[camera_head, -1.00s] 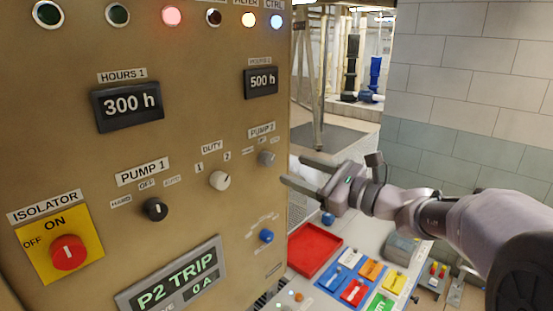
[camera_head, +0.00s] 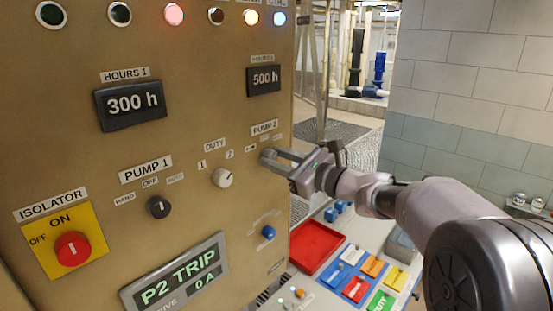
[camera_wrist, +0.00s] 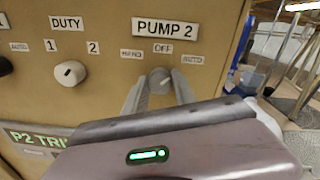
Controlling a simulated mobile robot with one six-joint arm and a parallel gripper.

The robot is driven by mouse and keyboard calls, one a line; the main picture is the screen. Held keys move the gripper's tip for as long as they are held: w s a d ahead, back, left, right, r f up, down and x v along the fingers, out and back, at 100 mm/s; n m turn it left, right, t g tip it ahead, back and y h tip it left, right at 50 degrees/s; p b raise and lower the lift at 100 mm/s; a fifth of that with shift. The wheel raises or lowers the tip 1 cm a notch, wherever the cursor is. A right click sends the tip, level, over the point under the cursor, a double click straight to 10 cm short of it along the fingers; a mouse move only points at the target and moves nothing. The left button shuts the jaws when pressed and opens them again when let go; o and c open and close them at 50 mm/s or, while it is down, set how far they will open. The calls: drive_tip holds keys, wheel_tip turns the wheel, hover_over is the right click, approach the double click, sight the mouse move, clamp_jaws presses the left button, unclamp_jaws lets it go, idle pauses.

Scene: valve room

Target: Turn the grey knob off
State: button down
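The grey knob (camera_wrist: 160,76) is on the tan panel under the PUMP 2 label (camera_wrist: 165,28), with HAND, OFF and AUTO marks around its top. In the wrist view my gripper (camera_wrist: 159,90) is open, one finger to each side of the knob. Whether either finger touches it, I cannot tell. In the head view my gripper (camera_head: 271,159) reaches the panel from the right, and its fingers largely cover the knob. The direction of the knob's pointer is not clear.
The white DUTY knob (camera_head: 222,178) is just left of my fingers. A blue knob (camera_head: 268,232) is below. The black PUMP 1 knob (camera_head: 158,207) and red isolator (camera_head: 71,248) are farther left. A red tray (camera_head: 316,247) and coloured blocks lie below my arm.

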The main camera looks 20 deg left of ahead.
drive_tip(key=shift+f+n+b, duration=0.1)
drive_tip(key=shift+n+b, duration=0.2)
drive_tip(key=shift+b, duration=0.3)
drive_tip(key=shift+f+n+b, duration=0.15)
drive_tip(key=shift+n+b, duration=0.45)
drive_tip(key=shift+b, duration=0.4)
drive_tip(key=n+b, duration=0.6)
drive_tip(key=b, duration=0.2)
drive_tip(key=shift+s+n+b, duration=0.1)
drive_tip(key=shift+n+b, duration=0.3)
drive_tip(key=shift+r, duration=0.2)
drive_tip(key=c, duration=1)
unclamp_jaws()
